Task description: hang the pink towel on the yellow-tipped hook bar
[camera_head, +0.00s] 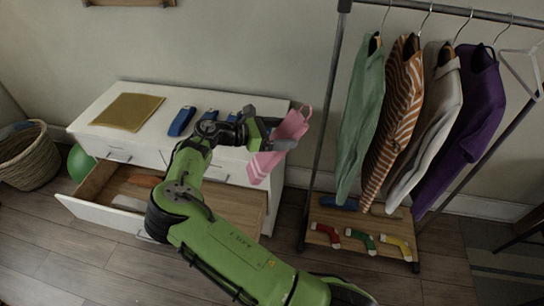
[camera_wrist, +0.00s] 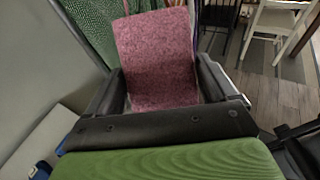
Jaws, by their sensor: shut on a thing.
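The pink towel (camera_head: 261,166) is held in my gripper (camera_head: 278,138), in front of the white dresser's right end. It has paler stripes near its lower end and hangs down, with another part sticking up above the gripper. In the wrist view the towel (camera_wrist: 158,55) stands between the two dark fingers of my gripper (camera_wrist: 162,88), which are shut on it. I cannot make out a yellow-tipped hook bar. Only the lower edge of a wooden piece (camera_head: 130,3) shows on the wall at the top left.
The white dresser (camera_head: 106,101) has an open drawer (camera_head: 100,208) and blue items on top. To the right, a clothes rack (camera_head: 325,110) holds several garments, with coloured sock-like items on its low shelf. The green garment (camera_wrist: 88,28) is close beyond the towel. A basket (camera_head: 30,165) stands left.

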